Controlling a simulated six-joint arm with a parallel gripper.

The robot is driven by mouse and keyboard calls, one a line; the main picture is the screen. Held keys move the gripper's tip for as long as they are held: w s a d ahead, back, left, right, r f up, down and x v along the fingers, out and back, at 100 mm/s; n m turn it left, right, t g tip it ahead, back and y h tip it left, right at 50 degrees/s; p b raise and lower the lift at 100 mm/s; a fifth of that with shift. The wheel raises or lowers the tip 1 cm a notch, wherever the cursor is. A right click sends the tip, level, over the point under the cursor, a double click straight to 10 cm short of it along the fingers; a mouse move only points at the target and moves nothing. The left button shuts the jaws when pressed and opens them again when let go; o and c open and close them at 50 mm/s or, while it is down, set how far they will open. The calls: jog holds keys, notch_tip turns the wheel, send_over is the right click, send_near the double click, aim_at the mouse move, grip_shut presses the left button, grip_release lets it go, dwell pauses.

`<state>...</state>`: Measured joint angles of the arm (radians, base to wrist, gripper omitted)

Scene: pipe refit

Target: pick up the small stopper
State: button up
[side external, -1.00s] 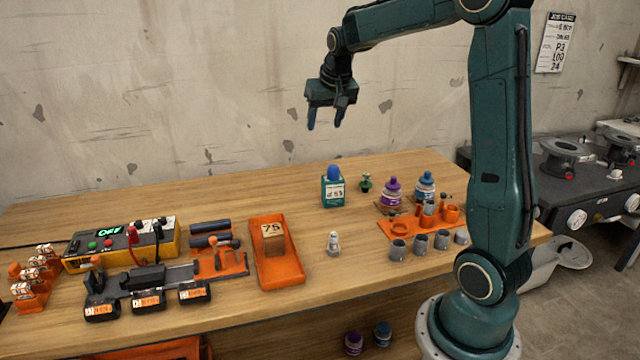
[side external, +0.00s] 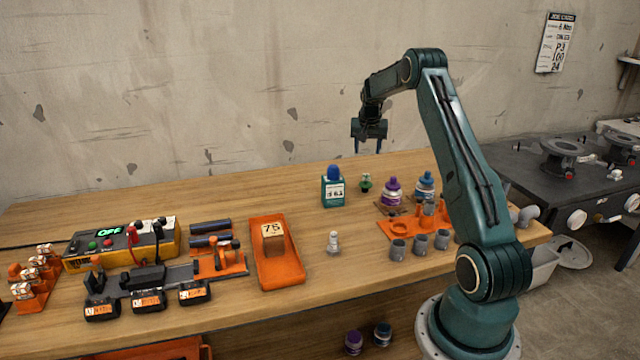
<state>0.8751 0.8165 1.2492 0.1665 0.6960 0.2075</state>
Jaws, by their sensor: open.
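My gripper (side external: 368,150) is open and empty, fingers pointing down. In the picture it hangs just above a small green piece (side external: 365,183) at the back of the bench, with a visible gap between them. A small pale grey, stepped piece (side external: 333,243) stands upright on bare wood right of the orange tray. Either small piece could be the stopper; I cannot tell which from this view.
A teal bottle with a blue cap (side external: 333,188) stands left of the green piece. Purple-capped (side external: 391,190) and blue-capped (side external: 426,187) jars stand to its right. Grey pipe sleeves (side external: 420,243) stand before an orange rack (side external: 393,231). An orange tray (side external: 290,275) holds a block (side external: 273,240).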

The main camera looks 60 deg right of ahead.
jog(key=shift+s+d+f, duration=0.1)
jog(key=shift+d+f, duration=0.15)
jog(key=shift+f, duration=0.15)
send_near(366, 175)
jog(key=shift+d+x, duration=0.15)
jog(key=shift+x, duration=1.15)
jog(key=shift+d+x, duration=0.1)
jog(key=shift+x, duration=1.15)
jog(key=shift+d, duration=0.1)
jog(key=shift+x, duration=2.5)
